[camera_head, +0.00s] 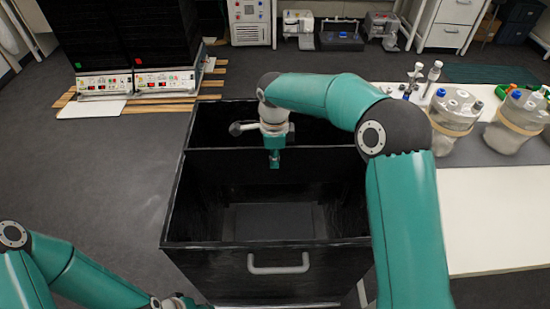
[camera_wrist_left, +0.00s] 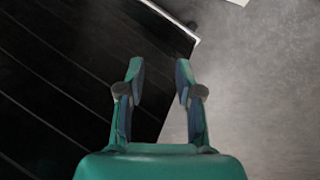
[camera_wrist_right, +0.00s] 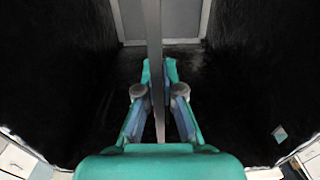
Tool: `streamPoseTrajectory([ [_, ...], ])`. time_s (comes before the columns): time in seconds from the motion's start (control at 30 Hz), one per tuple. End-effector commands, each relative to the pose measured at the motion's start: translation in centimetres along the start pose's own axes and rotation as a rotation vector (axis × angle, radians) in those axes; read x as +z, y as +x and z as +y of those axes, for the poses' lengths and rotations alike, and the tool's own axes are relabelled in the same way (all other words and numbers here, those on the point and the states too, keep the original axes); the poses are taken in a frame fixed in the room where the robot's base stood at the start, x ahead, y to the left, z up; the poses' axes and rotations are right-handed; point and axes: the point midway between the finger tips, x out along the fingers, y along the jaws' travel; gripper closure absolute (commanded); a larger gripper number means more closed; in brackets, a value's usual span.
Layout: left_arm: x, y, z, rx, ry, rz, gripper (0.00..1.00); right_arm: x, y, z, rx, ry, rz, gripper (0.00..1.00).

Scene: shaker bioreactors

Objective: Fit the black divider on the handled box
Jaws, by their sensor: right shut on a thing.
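The handled box (camera_head: 215,268) is a tall, open-topped black box with a grey handle (camera_head: 278,264) on its front wall. The black divider (camera_head: 222,166) is an upright panel spanning the box from side to side, towards the back. My right gripper (camera_head: 275,163) is shut on the middle of its top edge. In the right wrist view the divider (camera_wrist_right: 155,45) shows edge-on as a thin grey strip between the fingers. I cannot tell whether its ends sit in the side walls. My left gripper (camera_wrist_left: 158,70) is open and empty, low and outside the box's front left.
A white table (camera_head: 490,210) with clear vessels (camera_head: 455,115) stands close on the right. Black shaker units (camera_head: 130,35) stand on wooden slats (camera_head: 160,107) at the back left. The grey floor left of the box is clear.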

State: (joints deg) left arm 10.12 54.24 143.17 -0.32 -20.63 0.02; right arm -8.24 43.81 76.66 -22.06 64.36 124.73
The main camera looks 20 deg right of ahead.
Motion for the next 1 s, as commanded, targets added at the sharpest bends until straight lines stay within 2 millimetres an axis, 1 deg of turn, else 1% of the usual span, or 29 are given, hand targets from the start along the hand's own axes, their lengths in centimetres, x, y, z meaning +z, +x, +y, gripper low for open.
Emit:
streamPoseTrajectory([
  [0.5, 0.0, 1.0, -0.4, 0.0, 0.0, 0.0, 0.65, 0.0, 1.4, 0.0, 0.0, 0.0, 0.0, 1.0],
  [1.0, 0.0, 1.1, -0.4, 0.0, 0.0, 0.0, 0.65, 0.1, 1.5, 0.0, 0.0, -0.001, 0.0, 1.0],
])
